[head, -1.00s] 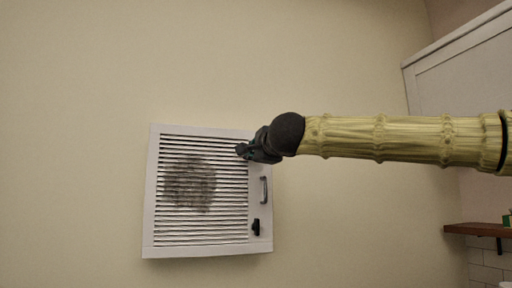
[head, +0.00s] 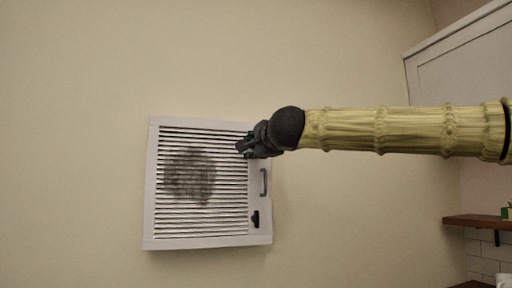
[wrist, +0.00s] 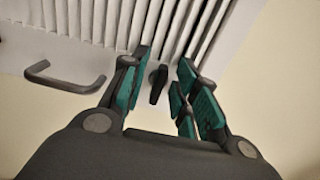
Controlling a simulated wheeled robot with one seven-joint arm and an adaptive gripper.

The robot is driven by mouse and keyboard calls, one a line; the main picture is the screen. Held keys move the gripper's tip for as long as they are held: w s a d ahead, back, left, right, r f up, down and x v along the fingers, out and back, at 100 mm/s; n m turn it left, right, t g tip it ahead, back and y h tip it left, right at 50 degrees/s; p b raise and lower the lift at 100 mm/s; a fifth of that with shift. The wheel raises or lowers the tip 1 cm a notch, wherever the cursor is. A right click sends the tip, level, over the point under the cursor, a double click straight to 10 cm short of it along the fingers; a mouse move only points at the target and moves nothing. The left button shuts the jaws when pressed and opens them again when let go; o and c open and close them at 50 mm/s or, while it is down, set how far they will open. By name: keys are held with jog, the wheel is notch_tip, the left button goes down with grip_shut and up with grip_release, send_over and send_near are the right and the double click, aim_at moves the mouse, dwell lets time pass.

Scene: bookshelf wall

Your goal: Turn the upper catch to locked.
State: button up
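The upper catch (wrist: 158,84) is a small dark knob on the white frame of a louvred panel (head: 147,190). In the wrist view it is long and narrow, lying nearly along the slats with a slight tilt. My gripper (wrist: 163,65) is open, with one teal-padded finger on each side of the catch. Gaps show on both sides, so the fingers do not appear to touch it. In the head view my gripper (head: 243,150) is at the panel's upper right and hides the upper catch. The lower catch (head: 255,219) is black and sits near the lower right corner.
A grey bar handle (head: 264,182) sticks out between the two catches; it also shows in the wrist view (wrist: 65,80), left of my fingers. Slats with a dark stain (head: 190,175) fill the panel. A wooden shelf (head: 480,221) is at right. The wall around the panel is bare.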

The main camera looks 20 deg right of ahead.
jog(key=shift+s, duration=0.1)
jog(key=s, duration=1.2)
jog(key=shift+d, duration=0.25)
jog(key=shift+w, duration=0.15)
